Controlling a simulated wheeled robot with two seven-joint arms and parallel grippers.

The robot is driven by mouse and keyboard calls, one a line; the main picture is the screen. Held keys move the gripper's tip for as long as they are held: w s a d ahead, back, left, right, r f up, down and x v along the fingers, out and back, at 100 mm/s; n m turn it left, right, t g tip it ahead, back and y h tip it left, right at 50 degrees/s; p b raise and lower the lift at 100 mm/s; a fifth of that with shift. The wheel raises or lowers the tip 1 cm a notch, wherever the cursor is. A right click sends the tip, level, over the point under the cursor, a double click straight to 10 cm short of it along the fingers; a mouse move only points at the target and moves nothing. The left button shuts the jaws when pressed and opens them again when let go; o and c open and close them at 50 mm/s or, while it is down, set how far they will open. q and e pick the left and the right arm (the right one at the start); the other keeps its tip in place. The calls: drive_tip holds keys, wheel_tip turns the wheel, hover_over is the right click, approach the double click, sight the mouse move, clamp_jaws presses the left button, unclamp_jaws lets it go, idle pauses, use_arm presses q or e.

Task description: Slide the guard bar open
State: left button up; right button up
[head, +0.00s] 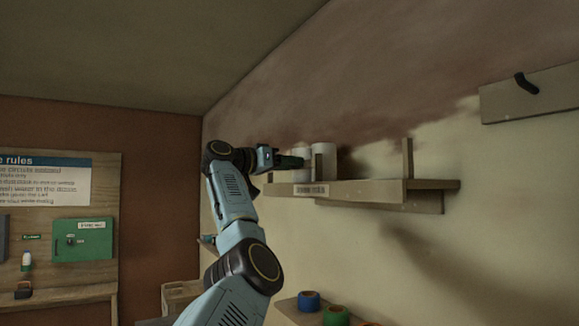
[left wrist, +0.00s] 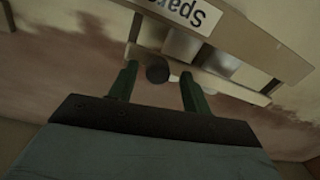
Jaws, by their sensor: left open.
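A wooden wall shelf (head: 385,190) carries white cylinders (head: 324,150) and a label on its front edge. The label also shows upside down in the left wrist view (left wrist: 188,14). A pale bar (left wrist: 228,84), which looks like the guard bar, runs along the shelf in the left wrist view. A dark round knob (left wrist: 157,70) shows at this bar. My left gripper (head: 298,162) is raised at the shelf's left end. Its green fingers are open, one on each side of the knob in the left wrist view, with gaps visible. Contact cannot be told. My right gripper is not in view.
A board with a black hook (head: 526,83) is on the wall at upper right. Coloured rolls (head: 309,301) sit on a lower surface below the shelf. A green box (head: 82,240) hangs on a board at left. The wall between shelf and rolls is clear.

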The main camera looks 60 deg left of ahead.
use_arm(q)
drive_tip(key=s+b, duration=0.3)
drive_tip(key=s, duration=0.9)
drive_tip(key=shift+s+d+b, duration=0.2)
drive_tip(key=shift+s+b, duration=0.15)
